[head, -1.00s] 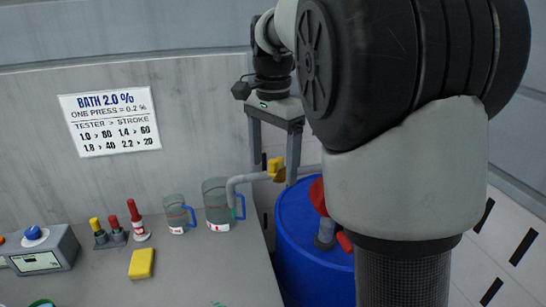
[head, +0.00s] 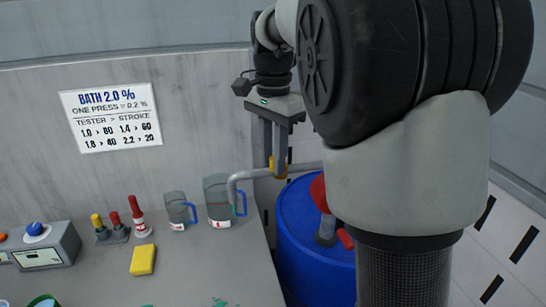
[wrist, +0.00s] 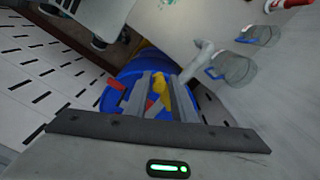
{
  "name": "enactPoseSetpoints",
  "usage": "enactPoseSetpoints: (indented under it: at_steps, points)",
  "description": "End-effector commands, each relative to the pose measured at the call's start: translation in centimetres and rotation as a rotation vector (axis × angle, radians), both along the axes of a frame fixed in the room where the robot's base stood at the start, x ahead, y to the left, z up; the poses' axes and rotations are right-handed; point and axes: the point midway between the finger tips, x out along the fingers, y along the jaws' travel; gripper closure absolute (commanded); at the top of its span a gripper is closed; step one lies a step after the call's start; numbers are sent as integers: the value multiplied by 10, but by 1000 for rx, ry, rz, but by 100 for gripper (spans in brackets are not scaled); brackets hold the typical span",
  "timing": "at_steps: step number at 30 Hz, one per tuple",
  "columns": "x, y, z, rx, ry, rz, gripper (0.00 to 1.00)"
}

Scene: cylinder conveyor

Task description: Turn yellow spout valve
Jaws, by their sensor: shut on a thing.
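The yellow spout valve (head: 280,172) sits on a grey spout pipe (head: 248,174) beside the blue drum (head: 300,222). My gripper (head: 275,163) points down over the valve, its fingers close together and shut on the yellow part. In the wrist view the yellow valve (wrist: 161,92) shows between the two fingers, above the blue drum (wrist: 128,74). The fingers partly hide the valve in the head view. The pipe bends down at its left end over a clear jug with a blue handle (head: 216,203).
A smaller jug (head: 178,210), red and yellow bottles, a yellow sponge (head: 143,260) and a grey box with a blue button (head: 45,245) stand on the counter. A red pump part (head: 319,192) rises from the drum near my arm. A sign (head: 110,117) hangs behind.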

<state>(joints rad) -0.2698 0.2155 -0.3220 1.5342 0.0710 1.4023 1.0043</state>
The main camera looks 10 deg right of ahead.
Motion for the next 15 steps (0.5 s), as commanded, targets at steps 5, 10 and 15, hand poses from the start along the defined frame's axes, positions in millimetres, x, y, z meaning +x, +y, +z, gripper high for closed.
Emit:
enactPoseSetpoints:
  at_steps: [5,10,15]
  points:
    - [-1,-4,0,-5,2,-6,84]
    - [-1,-6,0,-5,2,-7,84]
    - [-4,-14,1,-7,0,-10,82]
